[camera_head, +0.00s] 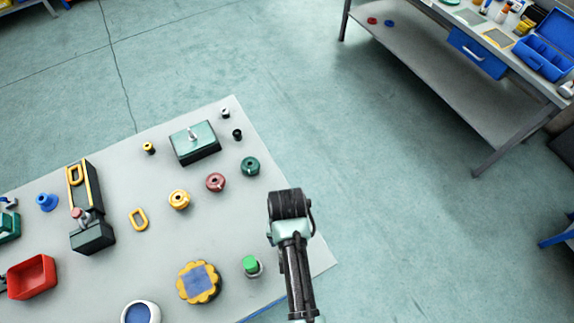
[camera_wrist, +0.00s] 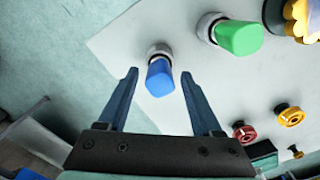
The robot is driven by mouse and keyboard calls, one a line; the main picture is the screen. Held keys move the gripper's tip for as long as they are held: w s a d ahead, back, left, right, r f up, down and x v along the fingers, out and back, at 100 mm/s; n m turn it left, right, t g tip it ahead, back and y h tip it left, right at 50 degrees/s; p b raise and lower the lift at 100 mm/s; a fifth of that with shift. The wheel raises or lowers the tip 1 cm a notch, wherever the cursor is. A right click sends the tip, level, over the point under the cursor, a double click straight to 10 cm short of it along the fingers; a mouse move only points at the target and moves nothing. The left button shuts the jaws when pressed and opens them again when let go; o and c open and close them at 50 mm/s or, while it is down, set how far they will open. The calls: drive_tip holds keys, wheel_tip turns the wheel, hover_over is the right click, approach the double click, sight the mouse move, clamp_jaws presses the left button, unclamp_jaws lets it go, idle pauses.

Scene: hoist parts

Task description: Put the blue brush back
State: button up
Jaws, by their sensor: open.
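The blue brush (camera_wrist: 160,84) shows in the wrist view as a blue, block-shaped end with a grey and dark round part (camera_wrist: 158,50) behind it, over the pale table. My gripper (camera_wrist: 158,78) is open and empty, its two fingers on either side of the blue end with gaps. I cannot tell how far apart in depth they are. In the head view the blue brush is not seen, and my arm covers that area. A similar green-ended piece (camera_wrist: 240,38) stands beside it in the wrist view; it also shows in the head view (camera_head: 250,263).
The pale table (camera_head: 150,265) also holds yellow, red and green knobs, a yellow flower-shaped piece (camera_head: 186,268), a red tray (camera_head: 32,277) and a green box (camera_head: 194,136). A workbench (camera_head: 440,75) stands at the upper right. Open floor lies between.

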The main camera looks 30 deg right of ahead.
wheel_tip(320, 180, up, 12)
drive_tip(key=w+r+n+t+h, duration=0.2)
drive_tip(key=w+r+t, duration=0.7)
drive_tip(key=w+r, duration=0.75)
drive_tip(key=w+a+r+n+t, duration=0.1)
drive_tip(key=w+a+r+t, duration=0.15)
drive_tip(key=r, duration=0.65)
drive_tip(key=w+a+r+n+t, duration=0.1)
drive_tip(key=r+t, duration=0.3)
drive_tip(key=r, duration=0.4)
drive_tip(key=s+a+r+n+t, duration=0.1)
drive_tip(key=s+r+t, duration=0.3)
drive_tip(key=r, duration=0.6)
drive_tip(key=s+a+r+n+t+y, duration=0.1)
drive_tip(key=s+a+r+t, duration=0.3)
drive_tip(key=r, duration=0.5)
drive_tip(key=s+a+r+t, duration=0.2)
drive_tip(key=s+r+t, duration=0.2)
drive_tip(key=r, duration=0.6)
drive_tip(key=shift+s+a+r+n+y+b, duration=0.15)
drive_tip(key=shift+s+r+n+y+b, duration=0.2)
drive_tip(key=shift+s, duration=0.85)
